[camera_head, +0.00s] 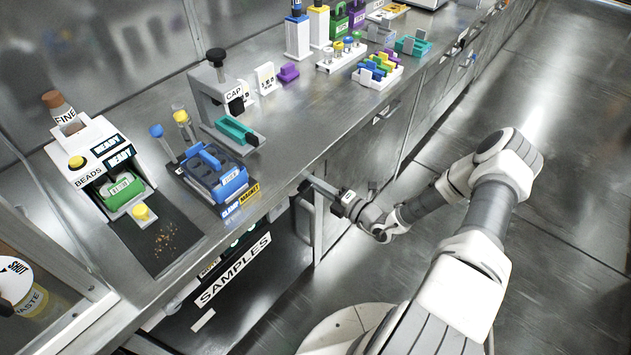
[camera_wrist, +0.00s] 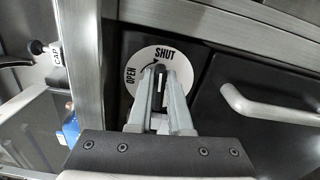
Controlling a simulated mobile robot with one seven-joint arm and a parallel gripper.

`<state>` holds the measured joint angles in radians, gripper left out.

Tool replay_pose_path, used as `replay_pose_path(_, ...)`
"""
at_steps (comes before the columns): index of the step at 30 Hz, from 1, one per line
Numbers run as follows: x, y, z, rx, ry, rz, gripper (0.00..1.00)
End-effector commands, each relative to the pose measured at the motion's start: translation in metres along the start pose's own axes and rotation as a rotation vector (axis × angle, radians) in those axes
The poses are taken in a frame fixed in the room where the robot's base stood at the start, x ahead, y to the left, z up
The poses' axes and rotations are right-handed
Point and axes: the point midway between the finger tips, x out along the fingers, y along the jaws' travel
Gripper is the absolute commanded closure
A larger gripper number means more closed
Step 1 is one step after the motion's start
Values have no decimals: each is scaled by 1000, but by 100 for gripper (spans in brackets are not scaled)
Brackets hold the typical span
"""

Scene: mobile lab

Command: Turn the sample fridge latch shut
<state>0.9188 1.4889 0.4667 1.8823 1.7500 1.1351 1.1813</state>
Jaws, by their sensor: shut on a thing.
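The sample fridge latch shows in the wrist view as a round white dial (camera_wrist: 150,62) marked SHUT at the top and OPEN at the left, with a curved arrow between them. My gripper (camera_wrist: 160,80) is shut on the dark latch handle (camera_wrist: 158,78) in front of the dial. The handle points roughly up, near the SHUT word; its exact angle is partly hidden by the fingers. In the head view my gripper (camera_head: 312,184) reaches under the bench's front edge, and the dial is hidden there. The SAMPLES sign (camera_head: 234,268) is on the unit below the bench.
A silver bar handle (camera_wrist: 270,108) is on the dark panel right of the dial. A metal post (camera_wrist: 82,70) stands close on the left. The bench top (camera_head: 300,120) above holds a blue clamp block (camera_head: 215,172), a bead dispenser (camera_head: 100,165) and racks. The floor (camera_head: 570,180) at right is clear.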

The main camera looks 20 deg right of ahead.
Motion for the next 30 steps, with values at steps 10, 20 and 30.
replay_pose_path(10,-1,-4,-3,119,4,-4,100)
replay_pose_path(20,-1,-4,-3,134,5,-4,100)
replay_pose_path(30,0,-4,-2,132,4,-3,52)
